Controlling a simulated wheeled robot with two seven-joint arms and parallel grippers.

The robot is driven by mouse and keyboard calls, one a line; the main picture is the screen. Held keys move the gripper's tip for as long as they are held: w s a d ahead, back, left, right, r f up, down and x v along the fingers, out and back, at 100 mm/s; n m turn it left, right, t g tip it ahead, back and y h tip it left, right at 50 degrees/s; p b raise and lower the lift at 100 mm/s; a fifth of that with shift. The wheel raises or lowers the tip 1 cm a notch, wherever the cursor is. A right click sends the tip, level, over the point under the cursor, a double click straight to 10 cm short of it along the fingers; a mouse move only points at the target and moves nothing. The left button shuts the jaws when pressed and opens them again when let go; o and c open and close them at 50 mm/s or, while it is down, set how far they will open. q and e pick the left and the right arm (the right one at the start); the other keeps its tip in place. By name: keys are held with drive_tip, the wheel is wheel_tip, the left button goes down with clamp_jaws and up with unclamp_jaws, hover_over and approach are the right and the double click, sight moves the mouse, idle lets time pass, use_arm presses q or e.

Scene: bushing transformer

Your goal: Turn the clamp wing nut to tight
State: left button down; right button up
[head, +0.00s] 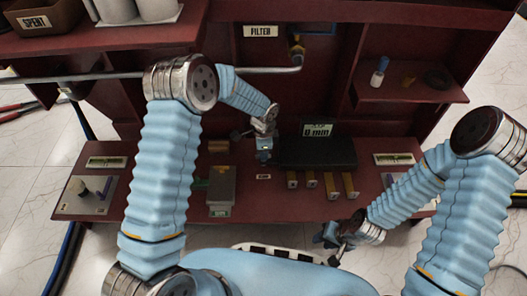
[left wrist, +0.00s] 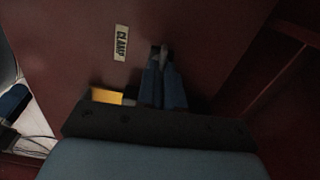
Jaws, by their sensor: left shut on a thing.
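In the left wrist view, my left gripper (left wrist: 163,65) points at a dark red panel, its blue fingers close together. A small grey piece, which looks like the clamp wing nut (left wrist: 163,50), shows between the fingertips, mostly hidden by them. A white CLAMP label (left wrist: 121,43) is to its left. In the head view my left gripper (head: 264,155) is at the red bench, left of a black box; the wing nut cannot be made out there. My right gripper (head: 333,240) hangs near the front edge of the bench, away from the clamp; its jaw opening is unclear.
The black box with a "0 mm" display (head: 317,130) stands right of my left gripper, with several brass blocks (head: 311,180) before it. A scale-like grey device (head: 221,188) is at left. A grey pipe (head: 262,70) crosses above under the FILTER label (head: 261,31).

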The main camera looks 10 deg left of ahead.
use_arm(q)
drive_tip(key=shift+a+f+m, duration=0.15)
drive_tip(key=shift+m, duration=0.25)
drive_tip(key=c, duration=1.3)
unclamp_jaws()
